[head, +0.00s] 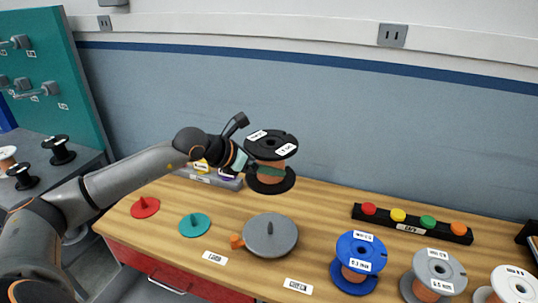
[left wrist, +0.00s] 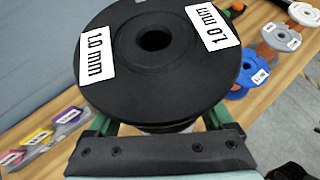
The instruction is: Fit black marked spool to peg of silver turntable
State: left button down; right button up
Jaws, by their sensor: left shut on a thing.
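The black marked spool (head: 271,144) has black flanges, a copper-coloured winding and white labels. The left wrist view shows its top flange (left wrist: 150,75) with a centre hole and "1.0 mm" labels. My left gripper (head: 262,169) is shut on it around the winding, between the flanges. It holds the spool roughly upright in the air, over the back part of the bench. The silver turntable (head: 282,240), a grey disc with a short upright peg (head: 270,227), sits on the bench lower in the head view, apart from the spool. My right gripper is not in view.
Blue (head: 359,252), grey (head: 438,268) and white (head: 515,283) spools stand at the front right. An orange knob (head: 236,241) sits beside the turntable. Red (head: 145,207) and teal (head: 194,225) pegged discs lie left. A dark button strip (head: 410,226) lies at the back right.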

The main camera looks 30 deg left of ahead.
pick_arm(q)
notch_tip(320, 180, down, 7)
jog(key=b, duration=0.3)
jog(key=shift+r+b, duration=0.15)
jog(key=shift+b, duration=0.15)
dwell(0.3)
jog(key=shift+b, duration=0.4)
jog(key=shift+b, duration=0.5)
dwell(1.5)
jog(key=shift+f, duration=0.25)
jog(key=shift+f+b, duration=1.4)
jog(key=shift+b, duration=0.3)
jog(key=shift+f+b, duration=0.15)
jog(key=shift+b, duration=0.2)
notch_tip(320, 180, down, 3)
jog(key=b, duration=0.3)
dwell(0.5)
